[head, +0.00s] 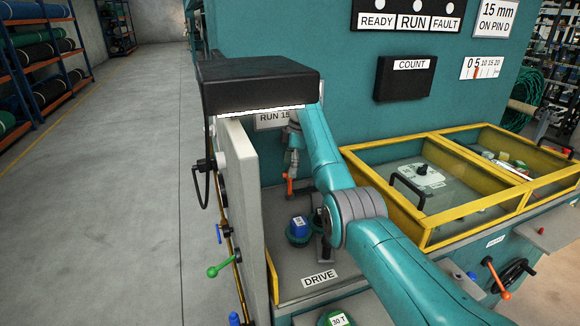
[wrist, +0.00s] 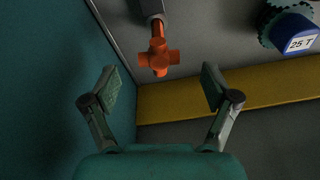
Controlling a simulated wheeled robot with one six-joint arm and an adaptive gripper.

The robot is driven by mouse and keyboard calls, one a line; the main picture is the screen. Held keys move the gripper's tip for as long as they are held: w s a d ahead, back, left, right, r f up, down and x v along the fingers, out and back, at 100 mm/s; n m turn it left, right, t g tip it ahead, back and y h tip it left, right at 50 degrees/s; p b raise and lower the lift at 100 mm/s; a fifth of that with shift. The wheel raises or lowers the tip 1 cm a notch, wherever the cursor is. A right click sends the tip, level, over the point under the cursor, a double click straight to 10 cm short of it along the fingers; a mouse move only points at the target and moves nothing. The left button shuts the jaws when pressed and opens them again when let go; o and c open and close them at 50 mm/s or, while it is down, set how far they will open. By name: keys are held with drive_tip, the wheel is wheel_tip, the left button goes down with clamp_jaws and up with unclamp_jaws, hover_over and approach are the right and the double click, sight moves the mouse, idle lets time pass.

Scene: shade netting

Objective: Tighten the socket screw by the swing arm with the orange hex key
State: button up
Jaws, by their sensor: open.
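An orange piece with a cross-shaped head (wrist: 158,57), apparently the orange hex key, shows in the wrist view. Its shaft runs up to a dark grey bar (wrist: 150,8), which may be the swing arm. My gripper (wrist: 160,86) is open and empty, its fingers apart to the left and right below the orange head; they do not appear to touch it. In the head view an orange piece (head: 290,185) shows beneath my wrist inside the drive bay, where the fingers are hard to make out. No socket screw is clearly visible.
A gear with a blue "25 T" hub (wrist: 299,33) sits nearby; the blue hub (head: 299,226) shows in the head view. An open grey door (head: 240,180) bounds the bay at left, and a black hood (head: 258,88) overhangs it. Yellow-framed bins (head: 440,245) stand right. The left aisle is clear.

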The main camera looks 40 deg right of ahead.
sight(290, 186)
drive_tip(key=shift+f, duration=0.1)
idle(0.3)
drive_tip(key=shift+d+x, duration=0.2)
drive_tip(key=shift+x, duration=1)
drive_tip(key=shift+s, duration=0.1)
drive_tip(key=shift+c, duration=0.2)
